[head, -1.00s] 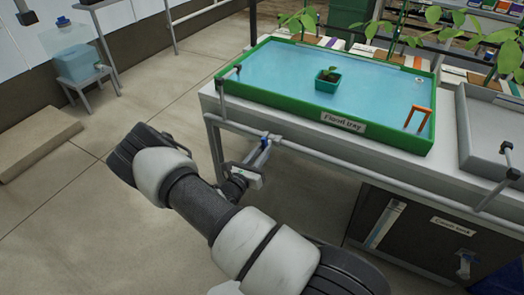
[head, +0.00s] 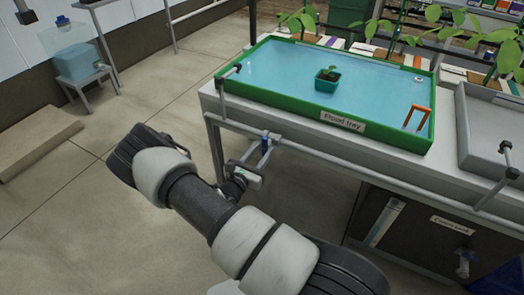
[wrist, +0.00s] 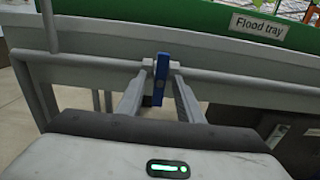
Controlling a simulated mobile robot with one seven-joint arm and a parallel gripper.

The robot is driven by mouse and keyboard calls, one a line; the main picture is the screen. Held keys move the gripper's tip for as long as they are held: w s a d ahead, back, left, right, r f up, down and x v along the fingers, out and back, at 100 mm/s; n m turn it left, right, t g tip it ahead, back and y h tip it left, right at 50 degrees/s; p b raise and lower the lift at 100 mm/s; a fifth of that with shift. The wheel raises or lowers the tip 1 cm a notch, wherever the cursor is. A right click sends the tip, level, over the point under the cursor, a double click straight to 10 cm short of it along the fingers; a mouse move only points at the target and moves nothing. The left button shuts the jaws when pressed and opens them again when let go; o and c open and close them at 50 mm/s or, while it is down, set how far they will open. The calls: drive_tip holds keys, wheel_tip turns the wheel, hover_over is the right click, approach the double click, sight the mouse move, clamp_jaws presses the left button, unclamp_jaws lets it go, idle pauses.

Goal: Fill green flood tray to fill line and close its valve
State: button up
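The green flood tray (head: 400,147) sits on the bench with blue water over its floor and a "Flood tray" label (head: 342,121) on its front wall. I cannot make out the fill line or the exact level. A blue valve handle (head: 265,140) is at the pipe under the tray's front left. In the wrist view, the handle (wrist: 161,80) stands upright in front of the grey pipe. My gripper (head: 262,148) is at the handle, its fingers spread apart with one tip on each side. Both fingertips also show in the wrist view (wrist: 161,68), with the handle between them.
A potted seedling (head: 327,79) and an orange bracket (head: 417,117) are in the tray. A grey tray (head: 490,135) stands to the right, above a dark tank cabinet (head: 420,235). A wooden block (head: 35,143) lies on the left floor.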

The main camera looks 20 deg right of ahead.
drive_tip(key=p+v, duration=0.2)
drive_tip(key=v, duration=1.5)
drive_tip(key=shift+s, duration=0.2)
drive_tip(key=shift+a, duration=0.15)
idle(0.9)
drive_tip(key=s+d+r+m+g+y, duration=0.2)
drive_tip(key=s+d+r+m+g, duration=0.15)
drive_tip(key=r+m+g, duration=0.4)
drive_tip(key=s+d+r+m+g+y, duration=0.2)
drive_tip(key=s+r+m+g, duration=0.3)
drive_tip(key=r+m, duration=0.5)
drive_tip(key=s+a+r+m+t+y, duration=0.3)
drive_tip(key=s+r+m+t+y, duration=0.15)
drive_tip(key=r, duration=0.45)
drive_tip(key=s+a+r+m+t+y, duration=0.3)
drive_tip(key=s+r+y, duration=0.3)
drive_tip(key=r, duration=0.3)
wheel_tip(320, 180, up, 20)
drive_tip(key=p, duration=1.9)
drive_tip(key=shift+w+a+p, duration=0.2)
drive_tip(key=shift+p, duration=0.15)
